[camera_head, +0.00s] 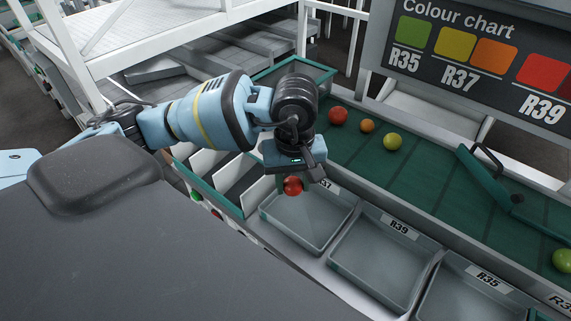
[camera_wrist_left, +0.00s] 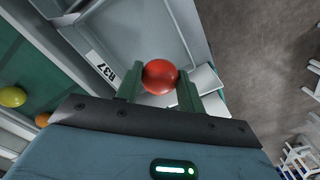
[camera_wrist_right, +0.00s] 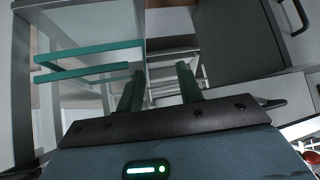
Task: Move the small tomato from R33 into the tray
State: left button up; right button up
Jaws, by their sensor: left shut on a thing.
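My left gripper (camera_head: 296,181) is shut on a red tomato (camera_head: 292,186), held over the left-hand grey tray (camera_head: 335,238), whose partly covered label reads R37 in the left wrist view. The tomato (camera_wrist_left: 160,76) sits between the two green fingers of that gripper (camera_wrist_left: 160,88) there. The tray labelled R39 (camera_head: 350,262) and the tray labelled R35 (camera_head: 437,297) look empty. A label starting R3 is cut off at the lower right corner. My right gripper (camera_wrist_right: 159,76) is open and empty in the right wrist view, and is not seen in the head view.
A green belt (camera_head: 440,185) behind the trays carries a red tomato (camera_head: 338,116), a small orange one (camera_head: 367,126), a yellow one (camera_head: 392,141) and a green one (camera_head: 563,260). A green diverter arm (camera_head: 490,185) crosses the belt. A colour chart (camera_head: 480,60) stands behind.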

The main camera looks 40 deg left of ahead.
aim_at(288, 208)
pick_arm(q)
jog(key=n, duration=0.2)
jog(key=w+a+n, duration=0.1)
jog(key=n, duration=0.1)
jog(key=r+n, duration=0.1)
jog(key=n, duration=0.1)
jog(key=shift+w+a+r+p, duration=0.1)
jog(key=shift+w+a+p, duration=0.05)
jog(key=shift+a+p, duration=0.15)
jog(key=n, duration=0.3)
jog(key=shift+w+a+r+n, duration=0.15)
jog(key=shift+w+a+n, duration=0.15)
jog(key=shift+a, duration=0.1)
pick_arm(e)
jog(key=shift+w+d+r, duration=0.15)
jog(key=shift+w+r, duration=0.3)
jog(key=shift+r, duration=0.05)
